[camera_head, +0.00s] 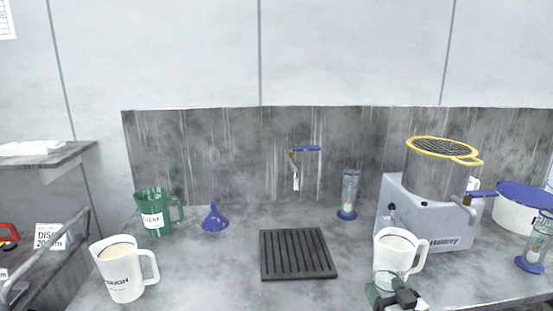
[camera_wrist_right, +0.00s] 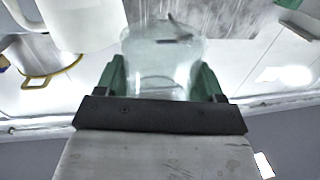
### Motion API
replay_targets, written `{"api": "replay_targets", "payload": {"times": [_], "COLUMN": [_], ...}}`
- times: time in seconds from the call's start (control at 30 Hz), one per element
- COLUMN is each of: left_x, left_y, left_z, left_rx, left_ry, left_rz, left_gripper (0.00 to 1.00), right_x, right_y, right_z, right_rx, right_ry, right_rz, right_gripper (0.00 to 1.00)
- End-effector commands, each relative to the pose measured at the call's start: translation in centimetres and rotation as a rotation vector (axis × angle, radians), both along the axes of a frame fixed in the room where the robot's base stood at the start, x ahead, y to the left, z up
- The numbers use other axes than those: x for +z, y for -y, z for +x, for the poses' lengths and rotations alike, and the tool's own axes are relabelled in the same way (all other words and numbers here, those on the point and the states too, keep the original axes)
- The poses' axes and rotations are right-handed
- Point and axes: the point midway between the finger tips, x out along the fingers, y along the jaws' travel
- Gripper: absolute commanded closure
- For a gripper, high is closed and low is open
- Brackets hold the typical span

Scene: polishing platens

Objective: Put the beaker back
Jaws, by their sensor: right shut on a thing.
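A clear glass beaker (camera_head: 385,279) is low right of centre in the head view, in front of a white jug (camera_head: 398,250) with its handle to the right. My right gripper (camera_head: 390,296) is shut on the beaker, with green-padded fingers on both sides. In the right wrist view the beaker (camera_wrist_right: 160,55) sits between the fingers (camera_wrist_right: 160,80); its contents look clear or empty. The white jug (camera_wrist_right: 80,22) is close beside it at upper left there. I cannot tell whether the beaker touches the bench. My left gripper is not in view.
A black ribbed mat (camera_head: 297,254) lies mid-bench. At left stand a green jug (camera_head: 152,214), a white labelled jug (camera_head: 122,270) and a blue funnel (camera_head: 214,218). A grey machine (camera_head: 450,228) with a metal drum stands behind right. Blue-ended sand timers (camera_head: 348,195) stand upright. The front-centre bench is clear.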

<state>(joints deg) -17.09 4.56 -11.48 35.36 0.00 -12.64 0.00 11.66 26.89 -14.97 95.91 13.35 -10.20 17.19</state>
Motion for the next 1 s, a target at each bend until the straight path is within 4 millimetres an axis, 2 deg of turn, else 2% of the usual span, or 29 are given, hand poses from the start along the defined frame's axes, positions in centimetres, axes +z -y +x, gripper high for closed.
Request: {"api": "replay_targets", "payload": {"times": [0.27, 0.47, 0.57, 0.73, 0.9, 1.0], "left_x": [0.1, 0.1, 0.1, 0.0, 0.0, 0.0], "left_y": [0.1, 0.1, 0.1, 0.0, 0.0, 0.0], "left_z": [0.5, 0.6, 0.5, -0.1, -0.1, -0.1], "left_rx": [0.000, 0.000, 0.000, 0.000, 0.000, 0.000], "left_ry": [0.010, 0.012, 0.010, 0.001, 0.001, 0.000], "left_rz": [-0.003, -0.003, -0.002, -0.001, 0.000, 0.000], "left_gripper": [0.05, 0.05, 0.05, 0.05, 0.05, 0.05], "right_x": [-1.4, -2.2, -2.4, -2.3, -1.1, -0.5], "right_y": [-3.1, -5.5, -6.7, -8.1, -7.7, -7.1], "right_z": [-3.3, -6.8, -9.0, -14.1, -19.2, -21.1], "right_rx": [0.018, 0.018, 0.009, -0.045, -0.147, -0.194], "right_ry": [-0.003, -0.002, -0.003, -0.006, -0.006, -0.003], "right_rz": [0.005, 0.006, 0.008, 0.009, 0.007, 0.002], "right_gripper": [0.63, 0.63, 0.63, 0.63, 0.63, 0.63]}}
